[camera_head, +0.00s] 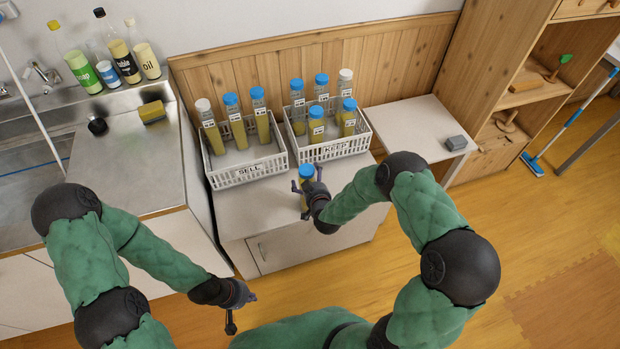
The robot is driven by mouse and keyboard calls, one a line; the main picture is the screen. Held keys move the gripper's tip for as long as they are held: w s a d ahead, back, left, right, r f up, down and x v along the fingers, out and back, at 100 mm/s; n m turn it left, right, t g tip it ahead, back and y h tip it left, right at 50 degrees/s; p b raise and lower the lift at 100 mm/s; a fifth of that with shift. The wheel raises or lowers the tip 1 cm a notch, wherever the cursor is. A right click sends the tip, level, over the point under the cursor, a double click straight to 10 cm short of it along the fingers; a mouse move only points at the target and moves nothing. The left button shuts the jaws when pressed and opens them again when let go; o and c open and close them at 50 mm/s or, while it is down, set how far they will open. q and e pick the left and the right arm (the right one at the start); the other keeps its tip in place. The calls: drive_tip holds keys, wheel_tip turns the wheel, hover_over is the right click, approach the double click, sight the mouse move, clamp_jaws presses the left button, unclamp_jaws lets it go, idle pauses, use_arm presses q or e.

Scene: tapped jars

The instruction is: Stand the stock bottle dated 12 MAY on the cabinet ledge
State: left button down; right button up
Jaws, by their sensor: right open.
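A blue-capped bottle of yellow stock (306,172) stands about upright on the pale cabinet ledge (255,212), in front of the crates. My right gripper (308,187) is at this bottle, its open fingers on either side, hiding much of it. No date label shows on it. Several similar bottles stand in the white SELL crate (250,173) and the white KEEP crate (335,148). Their labels are too small to read, so I cannot tell which is dated 12 MAY. My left gripper (243,311) is open and empty, low in front of the cabinet.
A side table (410,125) with a grey block (456,143) stands right of the crates. A steel sink counter (120,160) with a sponge (152,112) and several bottles is at left. The ledge left of my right gripper is clear.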

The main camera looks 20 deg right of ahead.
drive_tip(key=shift+r, duration=0.1)
drive_tip(key=shift+s+r+p, duration=0.2)
drive_tip(key=shift+s+p, duration=0.15)
drive_tip(key=shift+s, duration=0.05)
drive_tip(key=p+v, duration=0.3)
drive_tip(key=v, duration=0.4)
idle(1.5)
drive_tip(key=shift+s, duration=0.1)
drive_tip(key=v, duration=1.1)
drive_tip(key=shift+s, duration=0.4)
drive_tip(key=shift+a, duration=0.1)
